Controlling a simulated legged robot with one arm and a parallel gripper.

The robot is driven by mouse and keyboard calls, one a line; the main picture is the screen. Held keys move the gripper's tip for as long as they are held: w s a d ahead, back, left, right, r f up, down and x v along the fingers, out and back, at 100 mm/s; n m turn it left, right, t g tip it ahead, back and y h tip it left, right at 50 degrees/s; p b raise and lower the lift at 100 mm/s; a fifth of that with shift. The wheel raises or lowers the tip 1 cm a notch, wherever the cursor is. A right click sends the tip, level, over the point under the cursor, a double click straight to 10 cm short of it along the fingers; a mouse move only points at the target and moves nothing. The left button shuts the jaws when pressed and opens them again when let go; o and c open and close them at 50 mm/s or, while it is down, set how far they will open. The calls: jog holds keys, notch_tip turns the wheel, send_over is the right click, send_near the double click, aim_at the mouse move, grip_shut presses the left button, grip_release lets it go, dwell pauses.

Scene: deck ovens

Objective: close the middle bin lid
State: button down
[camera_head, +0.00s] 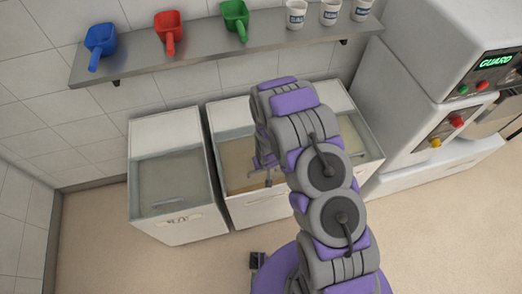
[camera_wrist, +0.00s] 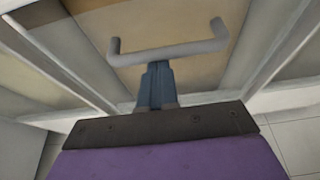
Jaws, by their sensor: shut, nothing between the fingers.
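Three white bins stand under the shelf. The middle bin (camera_head: 226,200) shows tan contents or panel behind its clear upper part. My arm hides much of its right side, and I cannot tell how far its lid is open. My gripper (camera_head: 266,172) is over the front part of the middle bin. In the wrist view my gripper (camera_wrist: 157,72) is shut and empty, with its tips at the near side of a grey bar handle (camera_wrist: 172,53). They overlap the bar in the picture; contact is unclear. Tan surfaces lie beyond the handle.
The left bin (camera_head: 170,130) has a clear lid with a front handle. The right bin (camera_head: 372,150) is partly behind my arm. A shelf (camera_head: 200,52) with scoops and cups hangs above. A white oven (camera_head: 420,60) stands at right. Floor is clear in front.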

jog(key=s, duration=0.1)
jog(key=s+d, duration=0.1)
jog(key=s, duration=0.2)
jog(key=shift+d, duration=0.25)
jog(key=shift+s+f, duration=0.1)
jog(key=shift+f, duration=0.05)
jog(key=shift+s, duration=0.15)
jog(key=w, duration=0.3)
jog(key=w+a+r+p, duration=0.1)
jog(key=shift+w+a, duration=0.1)
jog(key=shift+w, duration=0.15)
jog(key=shift+a+r, duration=0.1)
jog(key=shift+r, duration=0.2)
jog(key=p+v, duration=0.1)
jog(key=v, duration=0.8)
jog(key=shift+r, duration=0.15)
